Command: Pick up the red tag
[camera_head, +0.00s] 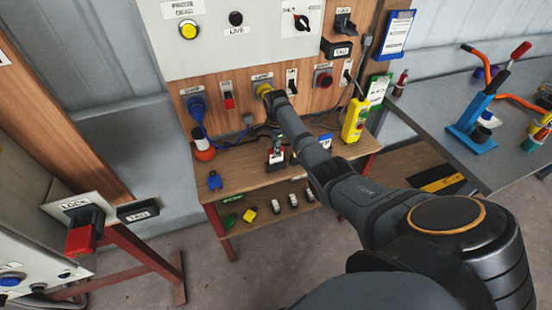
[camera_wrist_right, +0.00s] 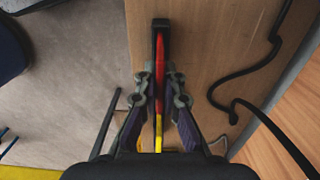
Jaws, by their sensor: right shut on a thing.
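The red tag (camera_wrist_right: 160,72) shows in the right wrist view as a narrow red strip, seen nearly edge-on. It lies between the two fingertips of my right gripper (camera_wrist_right: 160,84), which is shut on it. A black end or slot frames its far end, and a yellow part shows nearer the wrist. In the head view my right arm reaches over the wooden shelf (camera_head: 240,181); the small right gripper (camera_head: 276,152) is low near the shelf, with a bit of red there. I cannot tell whether the tag is clear of the shelf. My left gripper is out of view.
The upright control panel (camera_head: 240,50) stands behind the shelf. A yellow pendant (camera_head: 355,120) hangs right, a red-and-white object (camera_head: 203,147) stands left, and cables cross behind. Small items lie on the lower shelf. A grey table (camera_head: 440,110) with a blue stand (camera_head: 477,120) is at right.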

